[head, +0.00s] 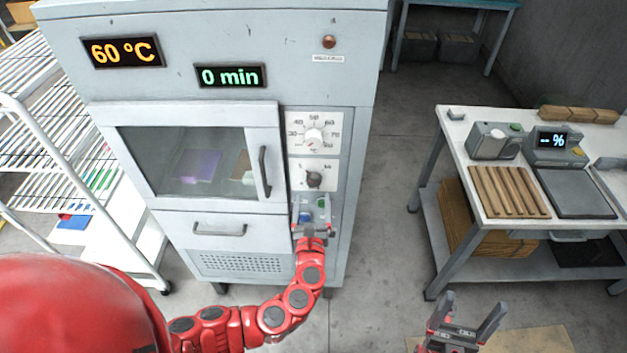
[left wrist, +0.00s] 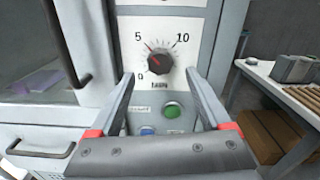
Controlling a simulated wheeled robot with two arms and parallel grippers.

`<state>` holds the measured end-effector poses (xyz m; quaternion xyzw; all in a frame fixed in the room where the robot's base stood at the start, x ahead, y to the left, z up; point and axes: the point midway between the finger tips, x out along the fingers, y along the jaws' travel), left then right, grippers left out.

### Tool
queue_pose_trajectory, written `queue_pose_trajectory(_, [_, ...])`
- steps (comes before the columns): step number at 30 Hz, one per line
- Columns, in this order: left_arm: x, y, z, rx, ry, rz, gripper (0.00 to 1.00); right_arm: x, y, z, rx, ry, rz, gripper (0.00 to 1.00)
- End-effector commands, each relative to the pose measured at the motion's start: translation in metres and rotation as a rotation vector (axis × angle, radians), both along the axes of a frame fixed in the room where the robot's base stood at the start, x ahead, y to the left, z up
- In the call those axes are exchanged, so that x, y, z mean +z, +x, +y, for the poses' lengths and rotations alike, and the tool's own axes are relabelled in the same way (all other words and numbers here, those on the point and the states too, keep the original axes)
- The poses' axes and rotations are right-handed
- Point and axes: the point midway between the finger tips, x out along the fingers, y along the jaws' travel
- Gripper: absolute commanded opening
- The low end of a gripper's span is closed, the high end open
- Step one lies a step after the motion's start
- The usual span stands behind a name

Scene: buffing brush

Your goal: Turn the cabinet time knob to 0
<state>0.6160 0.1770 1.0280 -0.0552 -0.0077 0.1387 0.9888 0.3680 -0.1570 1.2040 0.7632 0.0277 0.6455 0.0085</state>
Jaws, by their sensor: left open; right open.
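The cabinet (head: 230,135) has a black time knob (head: 314,179) on a white dial plate, below a white temperature knob (head: 313,137). In the left wrist view the time knob (left wrist: 160,62) sits on a scale marked 0, 5 and 10, its red mark pointing up-left near the 5. The green display (head: 230,76) reads 0 min. My left gripper (head: 312,201) is open and empty just below the time knob; in the left wrist view its fingertips (left wrist: 158,76) spread to either side of the knob's lower part, apart from it. My right gripper (head: 473,303) is open and empty, low at the right.
A green button (left wrist: 172,111) and a blue button (left wrist: 147,132) sit below the dial. The door handle (head: 264,171) stands out left of the knobs. A white rack (head: 60,130) stands left, a workbench (head: 450,135) right, with clear floor between cabinet and bench.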

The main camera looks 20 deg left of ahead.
Motion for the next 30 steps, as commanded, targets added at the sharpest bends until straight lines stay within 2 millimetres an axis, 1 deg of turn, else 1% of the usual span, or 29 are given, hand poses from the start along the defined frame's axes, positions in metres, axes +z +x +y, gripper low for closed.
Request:
queue_pose_trajectory(1, [0.004, 0.009, 0.004, 0.006, 0.0, -0.001, 0.81, 0.006, 0.0, 0.0, 0.0, 0.0, 0.0, 0.81])
queue_pose_trajectory(3, [0.004, 0.021, 0.006, 0.005, -0.001, -0.003, 0.81, 0.009, 0.0, 0.0, 0.0, 0.0, 0.0, 0.81])
queue_pose_trajectory(6, [0.002, 0.034, 0.012, 0.007, 0.0, 0.001, 0.81, 0.013, 0.0, 0.0, 0.0, 0.0, 0.0, 0.81])
queue_pose_trajectory(10, [0.003, 0.048, 0.014, 0.002, -0.001, -0.003, 0.81, 0.016, 0.0, 0.0, 0.0, 0.0, 0.0, 0.81])
queue_pose_trajectory(15, [0.001, 0.055, 0.016, 0.002, 0.0, -0.001, 0.81, 0.017, 0.0, 0.0, 0.0, 0.0, 0.0, 0.81])
queue_pose_trajectory(24, [0.0, 0.057, 0.016, 0.0, -0.001, 0.0, 0.81, 0.017, 0.0, 0.0, 0.0, 0.0, 0.0, 0.81])
queue_pose_trajectory(26, [0.0, 0.057, 0.016, 0.0, -0.001, 0.0, 0.72, 0.017, 0.0, 0.0, 0.0, 0.0, 0.0, 0.81])
queue_pose_trajectory(30, [0.0, 0.057, 0.016, 0.0, -0.001, 0.0, 0.47, 0.017, 0.0, 0.0, 0.0, 0.0, 0.0, 0.81])
